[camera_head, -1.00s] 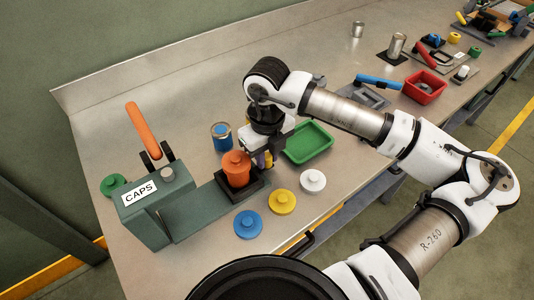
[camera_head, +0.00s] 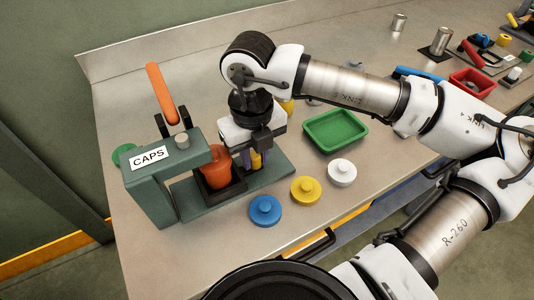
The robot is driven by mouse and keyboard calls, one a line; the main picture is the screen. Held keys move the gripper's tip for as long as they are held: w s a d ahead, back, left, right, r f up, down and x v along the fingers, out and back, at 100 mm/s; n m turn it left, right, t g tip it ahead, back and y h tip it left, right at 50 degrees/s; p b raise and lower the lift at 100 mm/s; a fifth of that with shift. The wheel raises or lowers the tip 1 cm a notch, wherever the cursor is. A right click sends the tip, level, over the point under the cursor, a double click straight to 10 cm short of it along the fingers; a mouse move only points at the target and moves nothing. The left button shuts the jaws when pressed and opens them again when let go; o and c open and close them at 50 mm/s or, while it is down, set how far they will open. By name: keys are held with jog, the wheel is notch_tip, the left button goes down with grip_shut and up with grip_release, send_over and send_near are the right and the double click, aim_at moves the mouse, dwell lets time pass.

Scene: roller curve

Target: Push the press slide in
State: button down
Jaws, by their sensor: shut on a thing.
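The green press (camera_head: 152,195), labelled CAPS, stands at the left of the bench with its orange lever (camera_head: 161,92) raised. The dark press slide (camera_head: 232,190) sits on the press's green base (camera_head: 278,178) and carries an upright orange jar (camera_head: 217,169). The jar is at the press head's right edge, partly beneath it. My gripper (camera_head: 255,161) is right of the jar, low over the base, shut at the slide's right side. Purple and yellow parts show at its fingers. The exact grip is hidden.
Blue (camera_head: 265,210), yellow (camera_head: 305,190) and white (camera_head: 342,172) caps lie along the bench front. A green tray (camera_head: 335,130) stands to the right behind them. A green cap (camera_head: 124,153) is partly hidden behind the press. A red bin (camera_head: 473,82) is farther right.

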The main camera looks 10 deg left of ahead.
jog(key=shift+w, duration=0.1)
jog(key=c, duration=1.5)
grip_release()
jog(key=shift+r, duration=0.15)
notch_tip(320, 180, up, 14)
jog(key=b, duration=0.1)
